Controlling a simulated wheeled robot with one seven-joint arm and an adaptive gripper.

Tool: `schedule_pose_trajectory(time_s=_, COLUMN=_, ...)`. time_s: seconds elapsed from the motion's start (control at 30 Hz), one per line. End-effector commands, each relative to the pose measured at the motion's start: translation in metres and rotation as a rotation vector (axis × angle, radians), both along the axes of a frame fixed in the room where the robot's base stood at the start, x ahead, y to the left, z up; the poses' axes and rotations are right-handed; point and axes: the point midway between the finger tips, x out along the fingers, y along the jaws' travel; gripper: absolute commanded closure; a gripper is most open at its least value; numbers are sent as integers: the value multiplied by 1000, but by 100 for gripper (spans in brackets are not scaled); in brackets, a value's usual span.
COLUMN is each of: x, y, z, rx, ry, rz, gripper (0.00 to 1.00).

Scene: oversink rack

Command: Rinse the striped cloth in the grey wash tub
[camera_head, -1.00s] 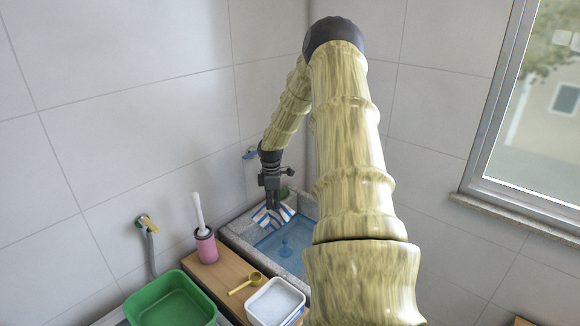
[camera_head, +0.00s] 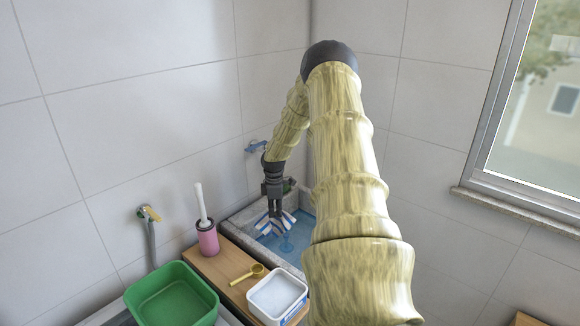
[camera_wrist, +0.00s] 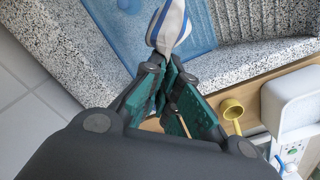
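The striped cloth (camera_head: 273,224) is white with blue stripes and hangs bunched below my gripper (camera_head: 275,207) in the head view. In the wrist view the cloth (camera_wrist: 170,28) comes out from between the tips of my gripper (camera_wrist: 168,68), which is shut on it. The grey wash tub (camera_head: 240,239) is speckled stone with blue water in it; its rim also shows in the wrist view (camera_wrist: 75,45). The cloth is over the tub, low at the water. I cannot tell whether its lower edge is under the surface.
A wooden board (camera_head: 228,265) beside the tub bears a pink brush holder (camera_head: 208,239), a yellow scoop (camera_head: 246,275) and a white container (camera_head: 278,296). A green basin (camera_head: 172,300) stands at the lower left. Tiled walls close in the corner behind the tub.

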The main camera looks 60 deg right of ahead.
Motion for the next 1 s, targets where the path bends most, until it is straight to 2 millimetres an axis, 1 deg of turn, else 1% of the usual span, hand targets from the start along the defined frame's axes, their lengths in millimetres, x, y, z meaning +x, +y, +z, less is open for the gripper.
schedule_pose_trajectory(time_s=0.03, x=0, y=-1, z=-7, rx=1, ry=1, rz=-1, gripper=100)
schedule_pose_trajectory(time_s=0.2, x=-1, y=-2, z=-21, rx=2, ry=1, rz=-1, gripper=100)
schedule_pose_trajectory(time_s=1.0, x=-1, y=6, z=-74, rx=-7, ry=2, rz=0, gripper=100)
